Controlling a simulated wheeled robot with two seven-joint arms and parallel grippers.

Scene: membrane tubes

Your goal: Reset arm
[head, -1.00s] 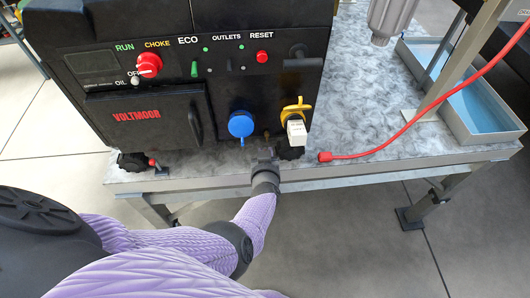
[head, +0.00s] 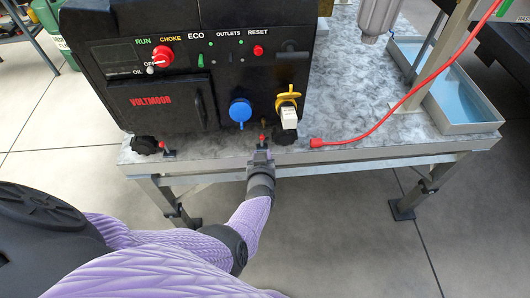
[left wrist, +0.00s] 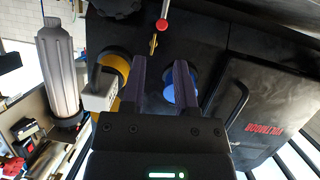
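My left gripper (head: 261,152) is at the front edge of the bench, low in front of the black generator (head: 150,108). In the left wrist view its two fingers (left wrist: 160,75) are apart with nothing between them. A red-tipped brass lever (left wrist: 160,26) lies beyond the gap and also shows just past the gripper in the head view (head: 262,138). A blue round cap (left wrist: 183,92) and a white plug (left wrist: 98,93) in a yellow-lidded outlet (left wrist: 112,68) sit either side, partly hidden by the fingers. My right gripper is not in view.
The generator's front has a red choke knob (head: 163,59). A red cable (head: 385,121) runs across the marbled bench (head: 350,80). A grey tray with blue inside (head: 490,128) and a grey cylinder (head: 376,18) are at the right. The floor before the bench is clear.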

